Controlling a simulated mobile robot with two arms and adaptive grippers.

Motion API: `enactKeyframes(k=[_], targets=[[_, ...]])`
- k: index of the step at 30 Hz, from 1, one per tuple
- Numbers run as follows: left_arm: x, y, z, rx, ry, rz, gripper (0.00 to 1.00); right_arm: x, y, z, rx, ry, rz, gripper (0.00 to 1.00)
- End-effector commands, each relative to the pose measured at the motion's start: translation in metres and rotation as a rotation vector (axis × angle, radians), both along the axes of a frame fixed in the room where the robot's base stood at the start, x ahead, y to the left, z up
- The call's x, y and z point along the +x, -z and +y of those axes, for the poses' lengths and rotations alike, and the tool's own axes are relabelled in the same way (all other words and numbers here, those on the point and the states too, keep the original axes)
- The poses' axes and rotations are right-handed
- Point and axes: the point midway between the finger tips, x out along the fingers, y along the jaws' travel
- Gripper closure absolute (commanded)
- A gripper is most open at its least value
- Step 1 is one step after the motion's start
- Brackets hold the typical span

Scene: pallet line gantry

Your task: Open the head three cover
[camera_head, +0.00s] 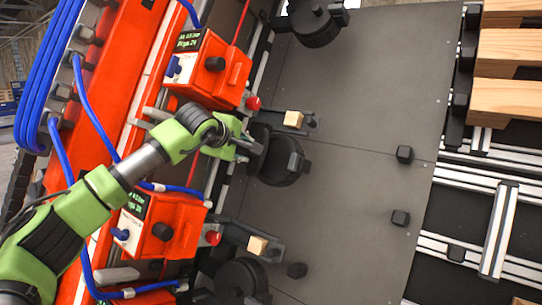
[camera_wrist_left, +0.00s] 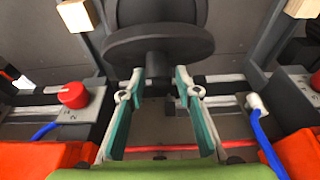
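Three black round covers stand along the grey plate in the head view: one at the top (camera_head: 315,22), one in the middle (camera_head: 283,165) and one at the bottom (camera_head: 240,278). I see no readable number marking head three. My left gripper (camera_head: 252,142) is at the middle cover's left side. In the left wrist view this round black cover (camera_wrist_left: 160,43) is straight ahead, with a short stem pointing at me. The left gripper's fingers (camera_wrist_left: 156,84) are apart, with the stem's end between their tips and gaps on both sides. My right gripper is not in view.
Orange control boxes (camera_head: 208,70) (camera_head: 160,225) with blue hoses flank my left arm. Red knobs (camera_head: 253,103) (camera_head: 213,238) and small wooden blocks (camera_head: 293,119) (camera_head: 257,245) sit near the covers. Wooden pallets (camera_head: 510,55) are at the right. The grey plate (camera_head: 360,110) is mostly clear.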

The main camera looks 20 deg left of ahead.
Motion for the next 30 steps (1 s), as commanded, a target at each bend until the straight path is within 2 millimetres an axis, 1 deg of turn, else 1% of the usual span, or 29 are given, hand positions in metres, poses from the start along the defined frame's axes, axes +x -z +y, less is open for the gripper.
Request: enactKeyframes(k=[9,30], targets=[[-0.02,-0.011,0.008,0.0,0.0,-0.003,0.69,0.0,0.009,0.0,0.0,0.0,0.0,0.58],[-0.067,-0.038,0.025,-0.001,-0.001,-0.002,0.69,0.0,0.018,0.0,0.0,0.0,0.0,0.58]])
